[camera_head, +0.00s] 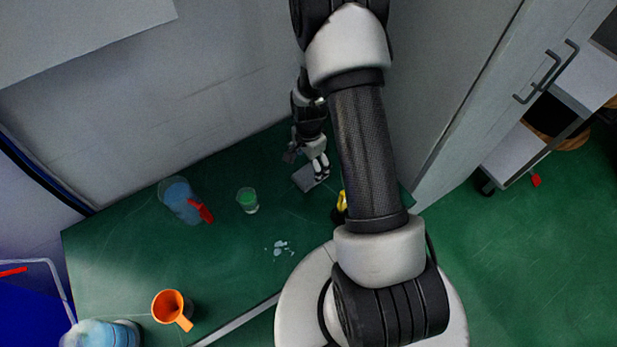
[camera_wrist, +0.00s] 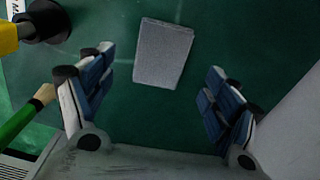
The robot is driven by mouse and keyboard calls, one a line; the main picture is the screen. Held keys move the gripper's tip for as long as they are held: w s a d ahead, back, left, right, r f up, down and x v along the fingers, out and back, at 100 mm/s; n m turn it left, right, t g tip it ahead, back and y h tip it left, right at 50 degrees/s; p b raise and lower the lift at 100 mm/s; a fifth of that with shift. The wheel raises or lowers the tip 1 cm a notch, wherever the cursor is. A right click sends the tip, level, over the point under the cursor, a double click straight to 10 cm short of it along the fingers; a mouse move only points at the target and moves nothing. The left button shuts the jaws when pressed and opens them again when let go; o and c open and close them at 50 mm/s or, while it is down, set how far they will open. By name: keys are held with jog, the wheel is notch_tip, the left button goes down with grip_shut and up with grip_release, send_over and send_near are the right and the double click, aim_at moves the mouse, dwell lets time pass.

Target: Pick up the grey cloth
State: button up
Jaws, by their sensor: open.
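The grey cloth (camera_wrist: 163,54) is a flat, light grey rectangle lying on the green table. In the wrist view it sits in the upper middle, beyond and between the spread fingers. In the head view the cloth (camera_head: 306,179) is partly covered by my gripper (camera_head: 318,172), which hangs over it near the back of the table. My gripper (camera_wrist: 158,95) is open, with nothing between its fingers. The height of the fingers above the cloth is hard to judge.
A yellow and black object (camera_wrist: 12,36) and a green pencil-like stick (camera_wrist: 28,118) lie left in the wrist view. A green cup (camera_head: 248,201), a blue container with a red item (camera_head: 181,200), an orange mug (camera_head: 172,308) and pale bits (camera_head: 279,248) are on the table.

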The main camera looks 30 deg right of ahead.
aim_at(309, 174)
notch_tip(309, 174, down, 5)
jog(key=shift+f+b, duration=0.2)
jog(key=shift+b, duration=0.85)
jog(key=shift+r, duration=0.1)
jog(key=shift+c, duration=0.4)
jog(key=c, duration=0.8)
